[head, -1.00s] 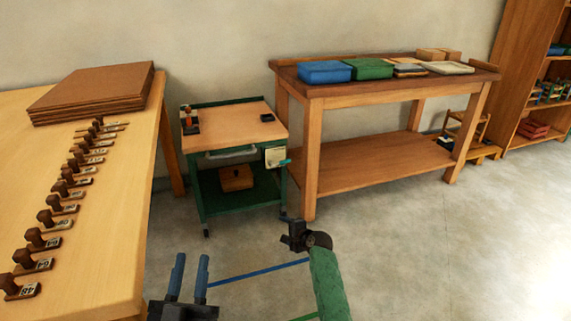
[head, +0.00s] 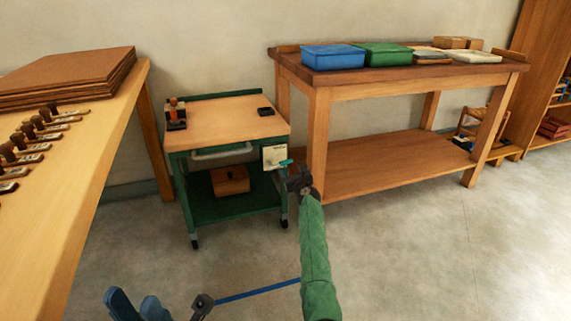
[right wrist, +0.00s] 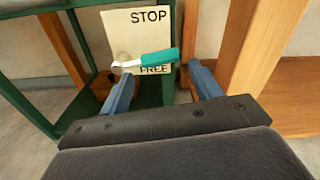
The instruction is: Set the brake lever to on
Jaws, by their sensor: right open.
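The brake lever has a teal handle (right wrist: 156,58) on a grey pivot in the right wrist view. It points right and slightly up, lying just above the word FREE on a cream plate (right wrist: 133,32), with STOP at the top. In the head view the plate (head: 274,156) is on the green cart's front right corner, and the teal handle (head: 286,163) shows beside it. My right gripper (right wrist: 161,72) is open and empty, with the handle ahead of its fingers. My left gripper (head: 132,296) is low at the left of the head view, its blue fingers apart and empty.
The green cart (head: 238,121) stands on casters between a long table (head: 85,190) at left and a wooden bench (head: 390,168) at right. The bench leg (right wrist: 268,60) is close to my right gripper's right side. Open floor lies in front.

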